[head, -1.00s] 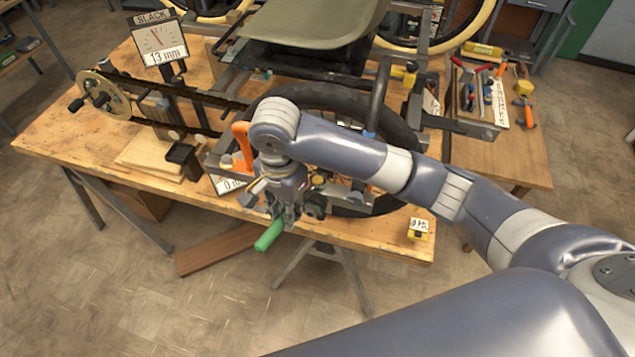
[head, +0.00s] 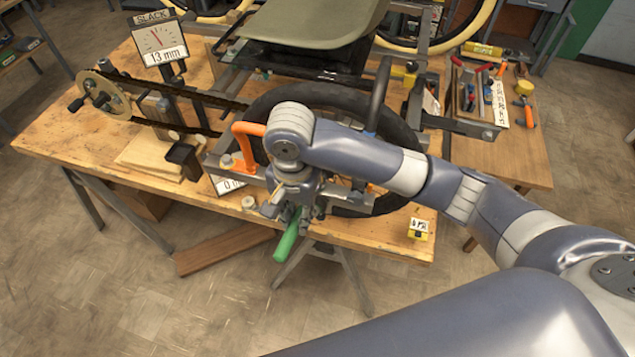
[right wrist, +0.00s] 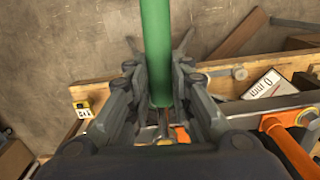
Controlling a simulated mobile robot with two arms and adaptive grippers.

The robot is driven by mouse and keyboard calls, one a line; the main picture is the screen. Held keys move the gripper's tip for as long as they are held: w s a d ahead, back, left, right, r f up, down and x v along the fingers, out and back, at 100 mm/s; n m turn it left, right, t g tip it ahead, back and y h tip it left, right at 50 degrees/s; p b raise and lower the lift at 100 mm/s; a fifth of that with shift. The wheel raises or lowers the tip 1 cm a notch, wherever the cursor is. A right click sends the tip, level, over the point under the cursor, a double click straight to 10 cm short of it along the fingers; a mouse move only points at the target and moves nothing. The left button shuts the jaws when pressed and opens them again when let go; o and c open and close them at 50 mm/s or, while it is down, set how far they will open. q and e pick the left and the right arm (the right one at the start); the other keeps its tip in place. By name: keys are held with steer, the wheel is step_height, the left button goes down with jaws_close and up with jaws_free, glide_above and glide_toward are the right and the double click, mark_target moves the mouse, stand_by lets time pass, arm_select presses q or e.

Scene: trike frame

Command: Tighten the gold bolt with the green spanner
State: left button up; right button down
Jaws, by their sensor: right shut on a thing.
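My right gripper (head: 291,212) is shut on the green spanner (head: 286,244), at the front edge of the workbench beside the wheel. The spanner's green handle sticks out toward the floor side, past the bench edge. In the right wrist view the handle (right wrist: 156,50) runs between the two fingers, and its metal shank continues down toward the wrist. The spanner's head is hidden behind my gripper. I cannot make out the gold bolt for certain; a small gold spot (right wrist: 165,142) shows near the shank in the right wrist view. My left gripper is not in view.
An orange handle (head: 239,146) stands just left of my gripper, with a "0 mm" card (head: 229,184) near it. The SLACK gauge (head: 161,44) reads 13 mm. The wheel (head: 400,137) and frame fill the bench (head: 100,140) behind. A small yellow block (head: 418,229) lies at front right.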

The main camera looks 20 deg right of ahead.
steer(key=shift+r, duration=3.55)
steer(key=shift+s+a, duration=0.1)
